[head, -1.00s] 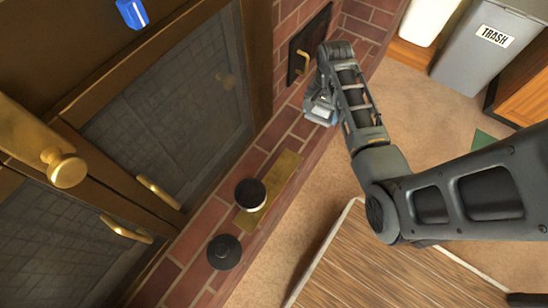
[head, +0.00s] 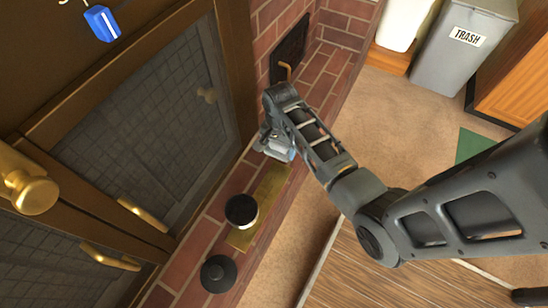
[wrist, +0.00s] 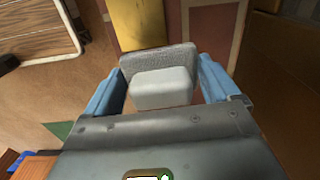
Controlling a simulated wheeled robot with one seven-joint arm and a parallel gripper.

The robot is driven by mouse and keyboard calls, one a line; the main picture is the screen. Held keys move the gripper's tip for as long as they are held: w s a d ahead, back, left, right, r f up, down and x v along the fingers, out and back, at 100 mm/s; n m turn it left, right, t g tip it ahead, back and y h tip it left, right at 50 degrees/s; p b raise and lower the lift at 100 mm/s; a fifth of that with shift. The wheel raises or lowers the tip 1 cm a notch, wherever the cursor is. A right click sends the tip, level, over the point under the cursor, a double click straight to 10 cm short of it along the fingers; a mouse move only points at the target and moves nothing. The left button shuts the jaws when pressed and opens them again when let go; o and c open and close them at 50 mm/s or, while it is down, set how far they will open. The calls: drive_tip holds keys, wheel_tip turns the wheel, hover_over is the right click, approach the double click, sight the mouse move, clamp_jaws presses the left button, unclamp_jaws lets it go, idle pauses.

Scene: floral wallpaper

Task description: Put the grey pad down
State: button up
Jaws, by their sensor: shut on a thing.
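My gripper (head: 277,148) is over the brick ledge, near the far end of the brass strip (head: 270,188). In the wrist view my gripper (wrist: 163,72) has its two blue fingers on either side of the grey pad (wrist: 162,90). The pad has a pale block in front and a darker, rough-textured back part. The gripper is shut on it. The pad appears held above the surface below. In the head view the pad is mostly hidden by the gripper, and I cannot make out its outline.
Two dark round objects stand on the brick ledge, one (head: 241,211) overlapping the brass strip, the other (head: 218,274) nearer. Dark cabinet doors with brass handles (head: 143,215) rise on the left. A grey trash bin (head: 462,55) stands at the back right. Bare brick lies beyond the strip.

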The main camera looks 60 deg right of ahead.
sight(274, 152)
drive_tip(key=shift+w+a+f, duration=0.4)
drive_tip(key=shift+a+f, duration=0.1)
drive_tip(key=shift+a, duration=0.15)
drive_tip(key=shift+f+b, duration=0.35)
drive_tip(key=shift+f, duration=1.4)
drive_tip(key=shift+a, duration=0.1)
drive_tip(key=o, duration=0.7)
drive_tip(key=shift+f, duration=0.15)
drive_tip(key=shift+f, duration=0.1)
